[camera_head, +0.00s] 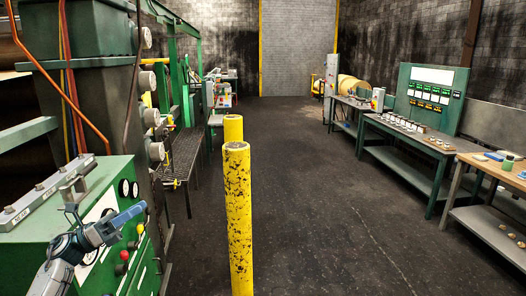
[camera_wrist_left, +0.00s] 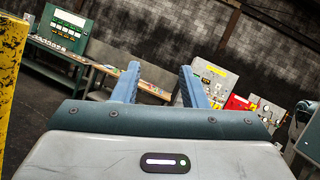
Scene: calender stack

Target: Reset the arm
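My left arm (camera_head: 80,245) comes in at the lower left of the head view, in front of a green control cabinet (camera_head: 30,255). It reaches up and to the right. My left gripper (camera_head: 132,214) is at its end, near the cabinet's knobs and dials; I cannot tell whether it touches them. In the left wrist view the two blue fingers of the left gripper (camera_wrist_left: 160,84) stand apart with nothing between them. My right arm and right gripper are not in view.
Two yellow posts, the nearer one (camera_head: 238,220) chipped, stand right of my left arm. Workbenches (camera_head: 425,150) and a green panel (camera_head: 430,95) line the right side. The dark floor (camera_head: 330,220) between is clear. The wrist view shows equipment panels (camera_wrist_left: 215,80).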

